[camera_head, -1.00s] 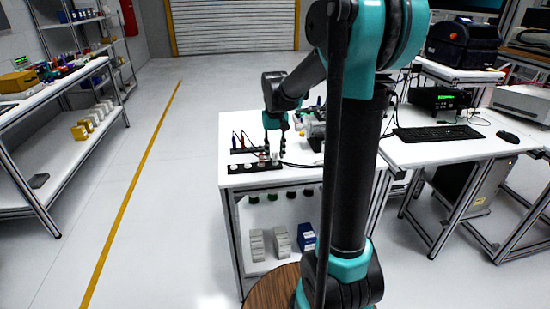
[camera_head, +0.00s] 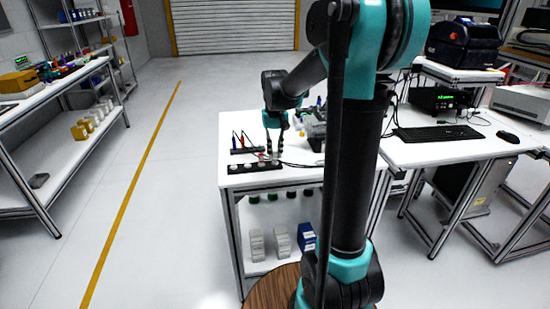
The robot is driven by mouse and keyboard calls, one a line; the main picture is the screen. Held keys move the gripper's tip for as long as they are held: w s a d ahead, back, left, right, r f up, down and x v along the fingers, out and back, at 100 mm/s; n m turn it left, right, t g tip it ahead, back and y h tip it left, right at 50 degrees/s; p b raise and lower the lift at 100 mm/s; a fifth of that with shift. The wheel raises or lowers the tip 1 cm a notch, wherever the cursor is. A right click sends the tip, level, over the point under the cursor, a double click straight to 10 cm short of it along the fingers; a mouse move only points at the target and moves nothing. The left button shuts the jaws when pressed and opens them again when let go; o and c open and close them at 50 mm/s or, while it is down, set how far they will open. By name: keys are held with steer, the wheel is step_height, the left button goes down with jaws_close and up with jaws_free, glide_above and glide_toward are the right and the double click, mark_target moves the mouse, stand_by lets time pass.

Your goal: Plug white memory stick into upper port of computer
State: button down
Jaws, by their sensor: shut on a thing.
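My gripper (camera_head: 275,155) points down over the left part of the white table, just above a black strip-shaped holder (camera_head: 238,169) with several pale round spots along it. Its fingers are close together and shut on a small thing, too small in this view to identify. I cannot make out the white memory stick for certain. A dark computer tower (camera_head: 488,186) stands under the right-hand desk. Its ports cannot be made out.
A second dark holder (camera_head: 240,151) with upright thin tools stands behind the first. Grey equipment (camera_head: 313,130) and cables lie right of my gripper. A keyboard (camera_head: 437,133) and a mouse (camera_head: 508,137) lie on the right desk. The floor left of the white table is clear.

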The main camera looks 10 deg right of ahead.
steer(key=shift+r, duration=2.6)
steer(key=shift+f, duration=0.1)
